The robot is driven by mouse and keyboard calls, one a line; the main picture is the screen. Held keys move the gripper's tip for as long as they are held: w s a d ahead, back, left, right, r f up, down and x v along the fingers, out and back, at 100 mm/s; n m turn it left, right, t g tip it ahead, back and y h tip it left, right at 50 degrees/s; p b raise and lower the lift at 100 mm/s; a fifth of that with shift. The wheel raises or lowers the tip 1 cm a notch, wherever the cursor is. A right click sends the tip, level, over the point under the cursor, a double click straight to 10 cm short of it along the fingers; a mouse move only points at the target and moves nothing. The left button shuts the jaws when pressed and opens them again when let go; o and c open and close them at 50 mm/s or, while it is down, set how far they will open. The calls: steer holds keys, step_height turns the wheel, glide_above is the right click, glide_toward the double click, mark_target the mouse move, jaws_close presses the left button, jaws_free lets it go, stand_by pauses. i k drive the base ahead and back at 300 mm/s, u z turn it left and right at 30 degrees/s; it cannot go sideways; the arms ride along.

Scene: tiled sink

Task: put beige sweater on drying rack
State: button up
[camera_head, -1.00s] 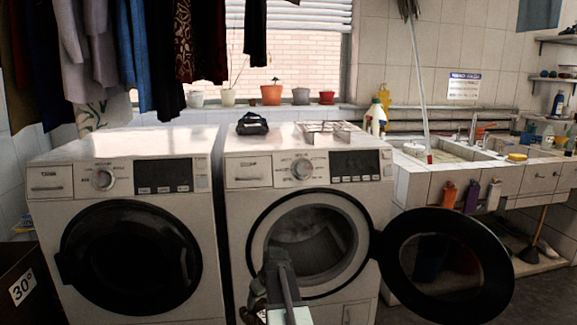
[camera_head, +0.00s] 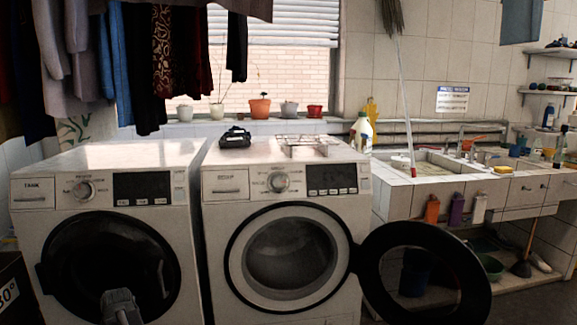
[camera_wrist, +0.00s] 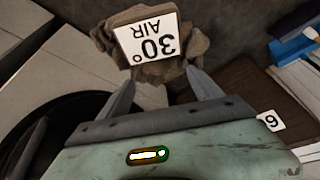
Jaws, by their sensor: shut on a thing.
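In the wrist view a crumpled brownish-beige garment (camera_wrist: 156,72), which looks like the beige sweater, is between the fingers of my gripper (camera_wrist: 160,79). A white label reading "30° AIR" covers part of it. My gripper is shut on it. In the head view a grey part of my arm shows low in front of the left washer; the sweater is not visible there. Several garments (camera_head: 160,60) hang at the upper left, above the washers. The rack that bears them is out of sight.
The right washer (camera_head: 275,240) has its round door (camera_head: 425,235) swung open to the right. The left washer (camera_head: 105,250) is shut. A small wire rack (camera_head: 305,142) and a dark item (camera_head: 235,137) sit on top. The tiled sink (camera_head: 432,165) stands at the right.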

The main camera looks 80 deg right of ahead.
mark_target(304, 138)
steer(key=z, duration=0.05)
steer(key=k, duration=1.1)
